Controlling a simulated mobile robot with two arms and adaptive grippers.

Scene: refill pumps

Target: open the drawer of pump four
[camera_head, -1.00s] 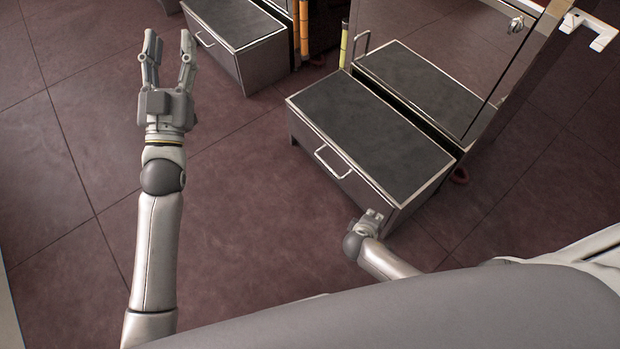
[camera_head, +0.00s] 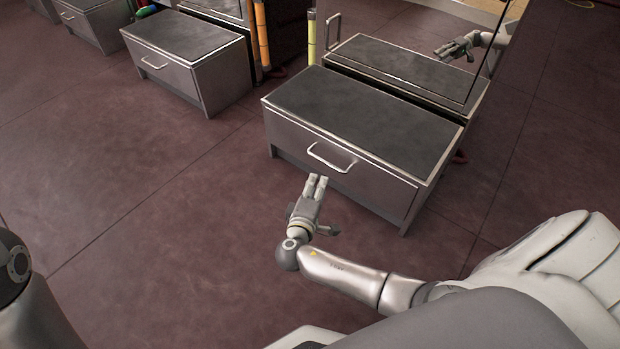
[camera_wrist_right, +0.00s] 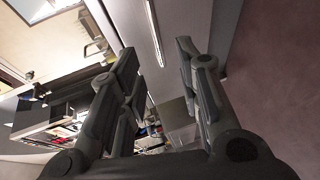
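A steel drawer box (camera_head: 372,192) with a dark top stands at the middle of the head view, its front toward me. Its bar handle (camera_head: 331,157) is on the front, and the drawer looks shut. No number shows, so I cannot tell which pump it belongs to. My right gripper (camera_head: 318,184) is just below and in front of the handle, fingers pointing at the drawer, apart from the handle. In the right wrist view the fingers (camera_wrist_right: 168,85) are spread with nothing between them, beside a grey panel (camera_wrist_right: 183,28) with a bright bar. My left gripper is out of view.
A mirror-like panel behind the box reflects its top and a robot hand (camera_head: 458,47). A yellow tube (camera_head: 311,38) and an orange tube (camera_head: 262,36) stand behind. Another drawer box (camera_head: 190,62) is at the upper left. The dark red floor (camera_head: 190,210) between is clear.

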